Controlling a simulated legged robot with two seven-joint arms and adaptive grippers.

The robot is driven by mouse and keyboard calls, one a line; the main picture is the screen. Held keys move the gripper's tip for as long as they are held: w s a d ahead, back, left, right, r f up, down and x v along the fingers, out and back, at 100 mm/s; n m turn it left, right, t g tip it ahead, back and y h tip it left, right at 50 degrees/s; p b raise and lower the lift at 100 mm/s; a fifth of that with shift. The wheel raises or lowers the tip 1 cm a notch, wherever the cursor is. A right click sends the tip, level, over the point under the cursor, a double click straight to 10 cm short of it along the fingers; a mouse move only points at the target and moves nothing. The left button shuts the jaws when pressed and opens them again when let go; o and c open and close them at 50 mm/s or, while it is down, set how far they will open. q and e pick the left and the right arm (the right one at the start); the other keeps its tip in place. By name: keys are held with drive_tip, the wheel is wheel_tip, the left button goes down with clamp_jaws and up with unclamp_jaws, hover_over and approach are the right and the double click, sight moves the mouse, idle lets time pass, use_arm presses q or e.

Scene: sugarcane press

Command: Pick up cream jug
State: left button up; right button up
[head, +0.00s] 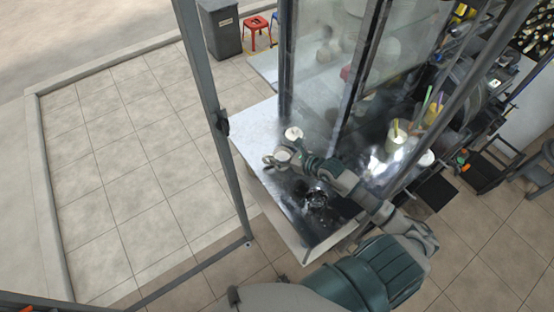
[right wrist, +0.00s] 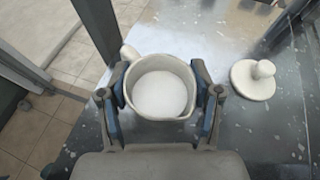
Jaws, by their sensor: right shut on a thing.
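The cream jug (right wrist: 160,91) is a pale, round cup with a handle at its upper left and white contents, seen from above in the right wrist view. My right gripper (right wrist: 161,92) is shut on it, with one finger against each side. In the head view the jug (head: 282,154) is small and partly covered by my right gripper (head: 280,158), over the near-left part of the metal counter. Whether its base touches the counter cannot be told. My left gripper is not in view.
A pale lid with a knob (right wrist: 254,80) lies on the metal counter (head: 258,123) close to the jug. A dark metal item (head: 318,197) sits under my right arm. Glass panels and grey posts (head: 205,90) rise around the counter. Cups with straws (head: 396,141) stand at right.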

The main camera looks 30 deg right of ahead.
drive_tip(key=shift+d, duration=0.1)
drive_tip(key=shift+r, duration=1.65)
drive_tip(key=s+a+r, duration=0.1)
drive_tip(key=s+a, duration=0.8)
drive_tip(key=s, duration=0.4)
drive_tip(key=shift+r+p, duration=0.35)
drive_tip(key=shift+p, duration=0.1)
drive_tip(key=shift+a, duration=0.15)
